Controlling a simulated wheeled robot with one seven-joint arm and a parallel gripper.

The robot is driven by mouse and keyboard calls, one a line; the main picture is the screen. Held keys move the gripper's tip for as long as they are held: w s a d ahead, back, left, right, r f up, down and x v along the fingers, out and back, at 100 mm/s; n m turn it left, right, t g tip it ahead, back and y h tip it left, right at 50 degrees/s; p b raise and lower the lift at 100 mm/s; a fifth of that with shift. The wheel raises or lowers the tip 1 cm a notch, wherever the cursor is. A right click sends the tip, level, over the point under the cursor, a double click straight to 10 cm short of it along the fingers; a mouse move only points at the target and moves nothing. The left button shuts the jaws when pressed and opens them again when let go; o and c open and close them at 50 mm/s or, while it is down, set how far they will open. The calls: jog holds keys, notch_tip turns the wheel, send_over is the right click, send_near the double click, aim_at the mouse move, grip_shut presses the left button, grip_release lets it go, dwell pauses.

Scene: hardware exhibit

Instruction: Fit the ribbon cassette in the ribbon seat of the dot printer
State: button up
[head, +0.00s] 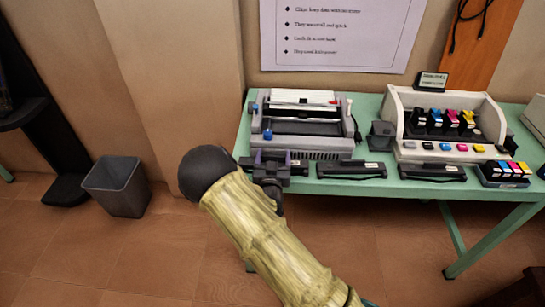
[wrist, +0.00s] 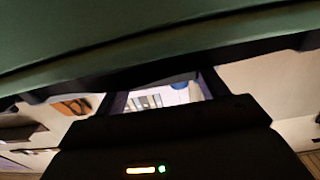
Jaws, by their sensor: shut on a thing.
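The dot printer (head: 303,125) stands on the left part of the green table, pale with a dark front opening and blue knobs at its left. My gripper (head: 272,164) is low at the table's front left edge, just in front of the printer. It is shut on a dark thing that looks like a ribbon cassette, mostly hidden by the gripper and arm. Two similar black cassettes lie along the front edge, one in the middle (head: 351,170) and one further right (head: 432,172). The ribbon seat is not clear. The wrist view shows my dark gripper body with the grip in shadow.
The green table (head: 328,187) has little free room at its front. An ink printer (head: 447,112) with coloured cartridges stands on the right, with a cartridge set (head: 503,173) at the front right. A grey bin (head: 116,186) stands on the floor at left.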

jog(key=o, duration=1)
jog(key=shift+a+f, duration=0.1)
jog(key=shift+a, duration=0.05)
jog(key=shift+r, duration=0.2)
jog(key=s+b, duration=0.1)
jog(key=s, duration=1.1)
jog(key=shift+a, duration=0.15)
jog(key=shift+f, duration=0.1)
